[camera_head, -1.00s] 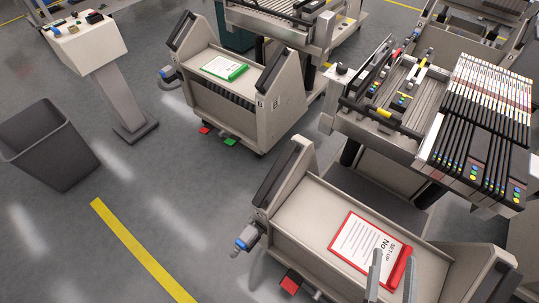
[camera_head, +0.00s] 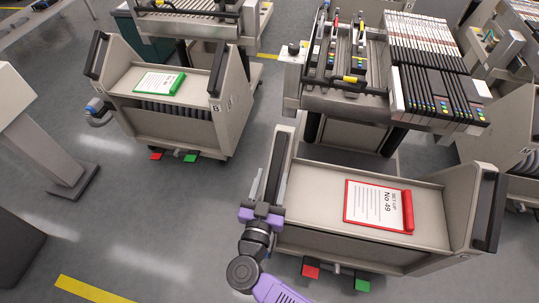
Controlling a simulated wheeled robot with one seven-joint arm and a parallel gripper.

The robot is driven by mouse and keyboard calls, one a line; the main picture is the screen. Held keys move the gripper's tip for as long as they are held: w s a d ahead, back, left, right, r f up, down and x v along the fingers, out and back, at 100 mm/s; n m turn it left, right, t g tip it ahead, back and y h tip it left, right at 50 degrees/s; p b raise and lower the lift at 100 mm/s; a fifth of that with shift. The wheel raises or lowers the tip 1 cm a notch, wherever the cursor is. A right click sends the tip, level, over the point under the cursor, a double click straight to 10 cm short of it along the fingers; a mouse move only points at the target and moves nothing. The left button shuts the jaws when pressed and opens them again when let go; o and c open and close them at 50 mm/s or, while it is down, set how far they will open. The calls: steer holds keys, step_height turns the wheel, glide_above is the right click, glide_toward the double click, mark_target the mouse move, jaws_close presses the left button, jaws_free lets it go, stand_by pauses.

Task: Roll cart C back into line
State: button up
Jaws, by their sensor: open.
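A grey trolley (camera_head: 330,238) stands in the foreground, right of centre; I take it as cart C, though I see no letter on it. A red clipboard (camera_head: 378,206) reading "SET-UP No 49" lies on its shelf. A black handle (camera_head: 489,212) is on its right side panel, and another dark handle runs along its left panel. My gripper (camera_head: 269,178) is open at that left handle, its fingers pointing up along it, seemingly one each side; I cannot tell whether they touch. A red pedal (camera_head: 311,268) and a green pedal (camera_head: 362,281) sit at the trolley's foot.
Cart B (camera_head: 170,125), with a green clipboard (camera_head: 159,82), stands at the back left. A feeder rack machine (camera_head: 370,103) is behind the front trolley. A pedestal (camera_head: 45,140) and dark bin (camera_head: 15,248) are at left. Grey floor with yellow tape (camera_head: 90,290) is free between.

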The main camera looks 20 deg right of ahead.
mark_target(278, 156)
steer(key=shift+b+x, duration=0.6)
steer(key=shift+x, duration=3.65)
steer(key=shift+c, duration=0.2)
steer(key=shift+s, duration=0.1)
jaws_close()
